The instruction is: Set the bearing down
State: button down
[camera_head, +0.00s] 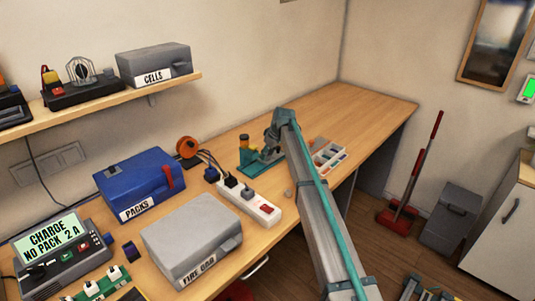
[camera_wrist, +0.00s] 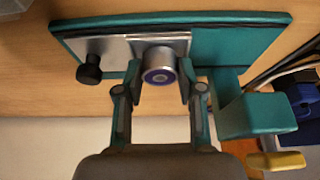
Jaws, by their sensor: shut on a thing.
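The bearing (camera_wrist: 159,66) is a short silver cylinder with a bluish-purple centre, in the middle of the wrist view. My gripper (camera_wrist: 159,78) is shut on it, one finger on each side. Beyond it is a teal fixture (camera_wrist: 235,45) with a silver plate (camera_wrist: 108,50) and a black knob (camera_wrist: 90,69). The bearing overlaps the silver plate in this view; I cannot tell whether they touch. In the head view my gripper (camera_head: 270,137) is beside the teal fixture (camera_head: 262,164) on the bench; the bearing cannot be made out there.
A white power strip (camera_head: 262,208) with plugs and cables lies in front of the fixture. A compartment tray (camera_head: 328,156) stands to its right, and an orange spool (camera_head: 187,147) to its left. The bench's far right end (camera_head: 375,105) is clear.

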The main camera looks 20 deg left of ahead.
jog(key=shift+s+f, duration=0.1)
jog(key=shift+f, duration=0.3)
jog(key=c, duration=1)
grip_release()
jog(key=shift+o, duration=1.4)
jog(key=shift+f, duration=0.15)
jog(key=shift+r, duration=0.2)
jog(key=shift+r, duration=0.35)
jog(key=b+v, duration=0.2)
jog(key=v, duration=1)
